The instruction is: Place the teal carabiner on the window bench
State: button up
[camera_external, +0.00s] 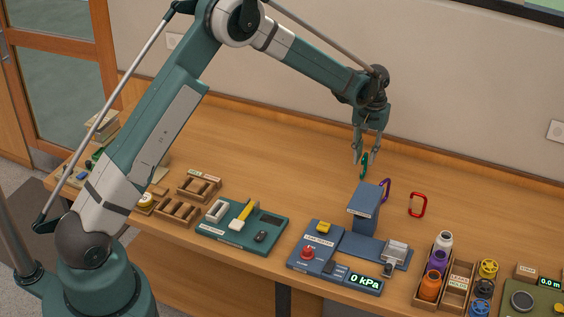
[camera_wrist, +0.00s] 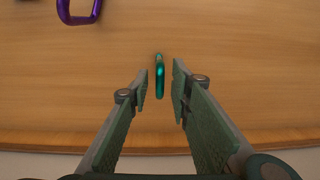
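The teal carabiner (camera_external: 364,167) is just below my gripper (camera_external: 366,153), over the wooden bench top behind the blue tester post. In the wrist view the teal carabiner (camera_wrist: 159,80) appears narrow, nearly edge-on, between the fingertips. My gripper (camera_wrist: 160,74) is open, with a gap visible on each side of the carabiner. I cannot tell whether the carabiner stands on the wood. No label shows which surface is the window bench; a long wooden bench top (camera_external: 260,145) runs along the wall.
A purple carabiner (camera_external: 385,190) and a red carabiner (camera_external: 418,205) are to the right. The blue leak tester (camera_external: 335,270) with its upright post (camera_external: 364,205) is in front. A bottle crate (camera_external: 420,293) is at front right. Bare wood lies left of my gripper.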

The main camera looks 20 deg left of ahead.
jog(key=shift+r, duration=0.15)
notch_tip(320, 180, up, 12)
jog(key=shift+d, duration=0.15)
dwell(0.8)
jog(key=shift+r, duration=0.1)
dwell(0.4)
jog(key=s+a+r+t+h, duration=0.1)
jog(key=s+a+r+t, duration=0.1)
jog(key=s+a+r, duration=0.9)
jog(key=s+a+r+t, duration=0.1)
jog(key=s+a+r, duration=0.7)
jog(key=a+r, duration=0.45)
jog(key=s+a+f+t, duration=0.2)
jog(key=s+a, duration=0.6)
jog(key=s, duration=0.6)
jog(key=s+a+f+t, duration=0.2)
jog(key=s+a+f, duration=0.2)
jog(key=s+a, duration=0.4)
jog(key=s, duration=0.6)
jog(key=shift+a+y, duration=0.15)
jog(key=shift+y, duration=0.15)
